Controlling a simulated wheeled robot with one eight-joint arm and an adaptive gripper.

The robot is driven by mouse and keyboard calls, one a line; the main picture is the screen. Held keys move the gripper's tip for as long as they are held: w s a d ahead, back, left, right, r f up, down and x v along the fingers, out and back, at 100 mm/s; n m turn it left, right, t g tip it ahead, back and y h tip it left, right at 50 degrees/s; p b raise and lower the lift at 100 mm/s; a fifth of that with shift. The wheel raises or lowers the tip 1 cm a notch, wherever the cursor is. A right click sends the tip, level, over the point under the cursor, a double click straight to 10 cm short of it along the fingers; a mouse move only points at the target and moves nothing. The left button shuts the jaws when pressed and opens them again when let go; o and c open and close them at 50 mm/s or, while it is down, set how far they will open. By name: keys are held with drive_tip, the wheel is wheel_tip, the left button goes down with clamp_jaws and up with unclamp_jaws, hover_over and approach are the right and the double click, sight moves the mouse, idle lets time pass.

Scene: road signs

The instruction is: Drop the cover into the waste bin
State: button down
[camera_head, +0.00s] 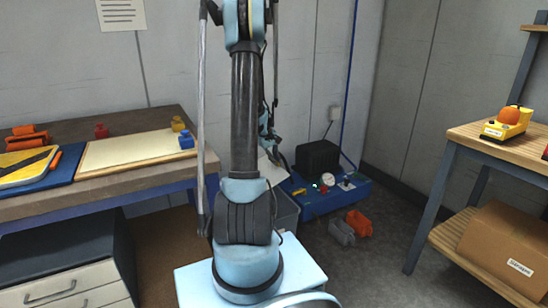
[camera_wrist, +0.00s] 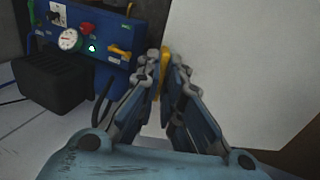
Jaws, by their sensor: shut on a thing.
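The cover (camera_wrist: 235,70) is a flat pale grey-white sheet that fills the upper right of the wrist view. My gripper (camera_wrist: 165,75) is shut at its left edge, on a small yellow part (camera_wrist: 165,62) that seems to belong to it. In the head view my gripper (camera_head: 272,148) is partly hidden behind my arm, and a pale piece of the cover (camera_head: 271,168) shows below it. The waste bin (camera_head: 286,214) is a grey open box on the floor, mostly hidden behind my arm. The cover appears above the bin; the exact gap cannot be told.
A blue panel unit (camera_head: 325,202) with gauge and buttons and a black box (camera_head: 317,158) stand right of the bin. Grey (camera_head: 341,232) and orange (camera_head: 359,223) clamps lie on the floor. A workbench (camera_head: 40,209) is left, a wooden shelf (camera_head: 490,143) right.

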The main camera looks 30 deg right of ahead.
wheel_tip(320, 180, down, 13)
drive_tip(key=shift+s, duration=0.15)
idle(0.7)
drive_tip(key=c, duration=0.9)
unclamp_jaws()
drive_tip(key=shift+o, duration=0.2)
drive_tip(key=shift+r, duration=0.1)
idle(0.3)
drive_tip(key=shift+r, duration=4.95)
